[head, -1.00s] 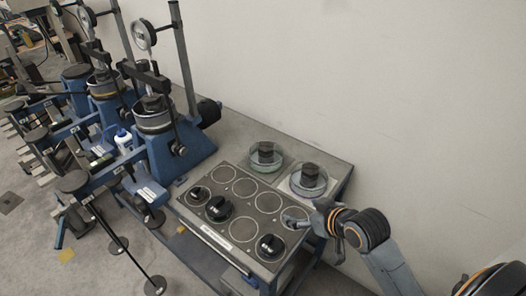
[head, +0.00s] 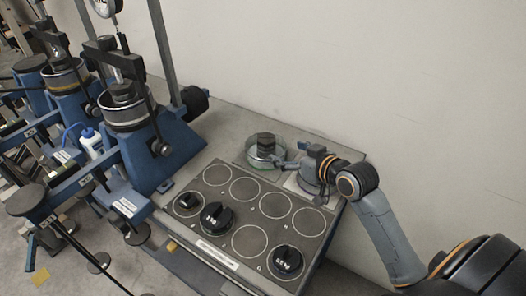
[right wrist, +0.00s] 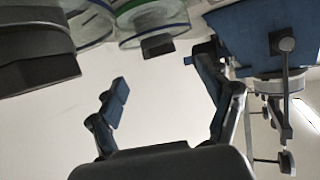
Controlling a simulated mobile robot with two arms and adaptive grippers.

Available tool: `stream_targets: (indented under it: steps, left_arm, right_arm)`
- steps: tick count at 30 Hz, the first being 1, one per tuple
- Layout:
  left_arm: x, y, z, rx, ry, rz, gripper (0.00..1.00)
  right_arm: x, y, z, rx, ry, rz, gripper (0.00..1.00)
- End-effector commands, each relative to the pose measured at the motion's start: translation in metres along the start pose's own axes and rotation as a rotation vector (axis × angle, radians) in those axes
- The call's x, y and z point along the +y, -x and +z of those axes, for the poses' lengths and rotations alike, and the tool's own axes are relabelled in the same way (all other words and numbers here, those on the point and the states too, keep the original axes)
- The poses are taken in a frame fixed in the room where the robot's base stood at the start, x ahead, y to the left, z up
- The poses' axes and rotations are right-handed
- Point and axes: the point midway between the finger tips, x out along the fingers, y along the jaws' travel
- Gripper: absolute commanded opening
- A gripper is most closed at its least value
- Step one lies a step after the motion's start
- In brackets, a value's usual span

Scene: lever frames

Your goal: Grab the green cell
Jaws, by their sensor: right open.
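The green cell (head: 265,160) is a clear round dish with a green ring and a dark hexagonal block on top. It stands on the grey table near the wall, and it also shows at the top of the right wrist view (right wrist: 152,22). My right gripper (head: 288,156) is just right of the green cell, with its fingers pointing toward it. In the right wrist view the fingers (right wrist: 163,88) are spread apart with nothing between them. Whether a fingertip touches the cell cannot be told. My left gripper is not in view.
A second dish with a dark block (head: 309,180) sits beside the green cell, partly hidden by my right gripper. A panel with marked circles and black weights (head: 216,217) lies in front. Blue machines (head: 150,140) stand to the left, and the wall is close behind.

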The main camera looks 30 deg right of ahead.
Motion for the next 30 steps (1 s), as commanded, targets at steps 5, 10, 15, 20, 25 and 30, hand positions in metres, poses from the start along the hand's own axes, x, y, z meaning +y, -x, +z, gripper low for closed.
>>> stream_targets:
  steps: [5,10,15,20,25,30]
  left_arm:
    - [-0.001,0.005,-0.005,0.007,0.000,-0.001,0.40]
    - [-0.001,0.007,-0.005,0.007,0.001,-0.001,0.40]
    - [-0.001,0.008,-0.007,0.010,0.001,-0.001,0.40]
    - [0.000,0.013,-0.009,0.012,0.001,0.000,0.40]
    - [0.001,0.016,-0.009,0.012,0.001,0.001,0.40]
    - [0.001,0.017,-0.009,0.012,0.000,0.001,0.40]
  right_arm:
    - [-0.001,-0.035,-0.003,0.001,-0.004,-0.002,0.79]
    - [0.000,-0.064,-0.002,0.000,-0.003,-0.002,0.79]
    - [-0.001,-0.075,-0.001,0.000,-0.001,-0.002,0.79]
    - [0.002,-0.092,-0.001,-0.001,-0.003,-0.002,0.79]
    - [0.005,-0.116,0.001,0.000,-0.003,-0.003,0.79]
    - [0.005,-0.126,0.002,0.000,-0.001,-0.001,0.79]
